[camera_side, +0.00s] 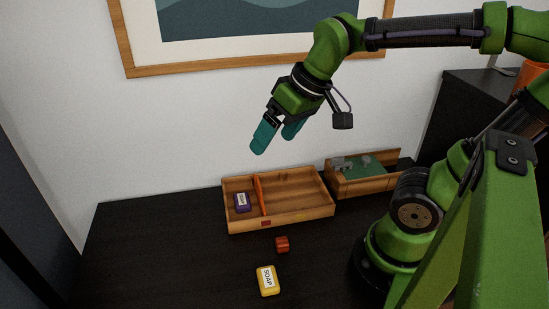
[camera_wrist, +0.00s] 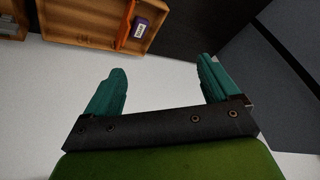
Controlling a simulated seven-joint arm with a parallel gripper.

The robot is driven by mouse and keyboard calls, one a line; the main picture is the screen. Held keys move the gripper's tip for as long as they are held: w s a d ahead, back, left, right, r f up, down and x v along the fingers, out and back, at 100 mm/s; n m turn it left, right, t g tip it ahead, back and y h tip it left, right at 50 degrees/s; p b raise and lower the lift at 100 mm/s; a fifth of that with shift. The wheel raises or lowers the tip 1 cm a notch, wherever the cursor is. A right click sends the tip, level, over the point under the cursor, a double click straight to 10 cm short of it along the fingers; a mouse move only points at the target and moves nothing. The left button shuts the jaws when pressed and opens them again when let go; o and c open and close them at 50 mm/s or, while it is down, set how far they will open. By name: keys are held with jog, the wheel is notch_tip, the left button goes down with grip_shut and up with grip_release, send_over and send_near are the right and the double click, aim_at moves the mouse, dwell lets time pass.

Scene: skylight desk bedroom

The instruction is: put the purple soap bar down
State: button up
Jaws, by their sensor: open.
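The purple soap bar (camera_side: 242,202) lies in the left compartment of the wooden tray (camera_side: 295,215), left of its orange divider (camera_side: 259,195). The bar also shows in the wrist view (camera_wrist: 140,28), with the tray (camera_wrist: 75,22) at the top of the picture. My gripper (camera_side: 276,142) is raised well above and behind the tray, near the wall. Its two teal fingers are apart, and nothing is between them in the wrist view (camera_wrist: 160,85). The gripper does not touch the soap bar.
A yellow soap bar (camera_side: 268,281) and a small red-brown block (camera_side: 282,244) lie on the dark desk (camera_side: 170,250) in front of the tray. A second wooden box (camera_side: 365,182) with grey items on green stands right of the tray. The desk's left part is clear.

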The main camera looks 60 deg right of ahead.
jog(key=s+m, duration=0.1)
jog(key=s+t, duration=0.1)
jog(key=s+m+t, duration=0.1)
jog(key=shift+f+m, duration=0.25)
jog(key=shift+m, duration=0.05)
jog(key=shift+o, duration=0.3)
jog(key=shift+w, duration=0.1)
jog(key=shift+o, duration=0.7)
jog(key=shift+f, duration=0.1)
jog(key=a+r+m+g+h, duration=0.2)
jog(key=a+r+m+g, duration=0.15)
jog(key=r+g, duration=0.4)
notch_tip(320, 180, down, 9)
jog(key=m, duration=0.1)
jog(key=shift+s+f, duration=0.15)
jog(key=shift+s, duration=0.15)
